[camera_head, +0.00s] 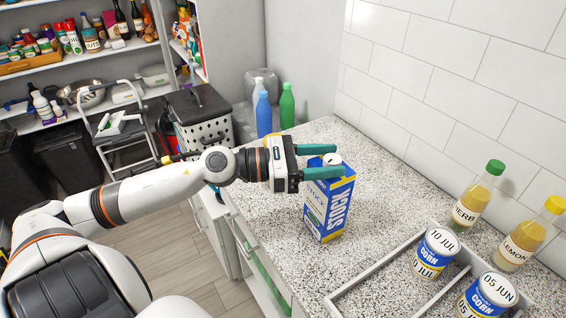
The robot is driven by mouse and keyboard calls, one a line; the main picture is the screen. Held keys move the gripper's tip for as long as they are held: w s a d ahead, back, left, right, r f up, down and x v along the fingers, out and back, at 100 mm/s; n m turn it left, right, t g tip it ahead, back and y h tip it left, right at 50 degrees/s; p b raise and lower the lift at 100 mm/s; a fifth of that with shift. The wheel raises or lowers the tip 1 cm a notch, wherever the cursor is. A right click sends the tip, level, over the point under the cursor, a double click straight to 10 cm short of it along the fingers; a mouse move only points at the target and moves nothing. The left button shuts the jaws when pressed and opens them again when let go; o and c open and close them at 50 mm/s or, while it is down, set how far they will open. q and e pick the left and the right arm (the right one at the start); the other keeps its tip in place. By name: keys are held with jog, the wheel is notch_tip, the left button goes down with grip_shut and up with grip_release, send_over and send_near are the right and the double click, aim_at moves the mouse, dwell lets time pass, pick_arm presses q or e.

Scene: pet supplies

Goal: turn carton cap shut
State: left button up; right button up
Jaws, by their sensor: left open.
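A blue, white and yellow stock carton (325,212) stands upright on the speckled counter. Its white cap (332,159) is on top. My left gripper (325,161) reaches in from the left at the height of the carton's top. Its two green fingers are apart, one on the far side of the cap and one on the near side. The near finger covers part of the carton's top. I cannot tell whether either finger touches the cap. My right gripper is not in view.
A divided tray (402,263) with corn cans (436,254) sits at the front right. Herb (470,199) and lemon (521,238) bottles stand beside it near the tiled wall. Blue (263,114) and green (287,106) bottles stand beyond the counter's far end. The counter right of the carton is clear.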

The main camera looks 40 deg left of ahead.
pick_arm(q)
jog(key=b+v, duration=0.2)
jog(key=v, duration=0.8)
jog(key=shift+s+a+b, duration=0.2)
jog(key=shift+s+b, duration=0.05)
jog(key=shift+b, duration=0.1)
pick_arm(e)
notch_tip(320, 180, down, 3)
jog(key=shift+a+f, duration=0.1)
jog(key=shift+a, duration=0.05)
pick_arm(q)
jog(key=shift+r, duration=0.1)
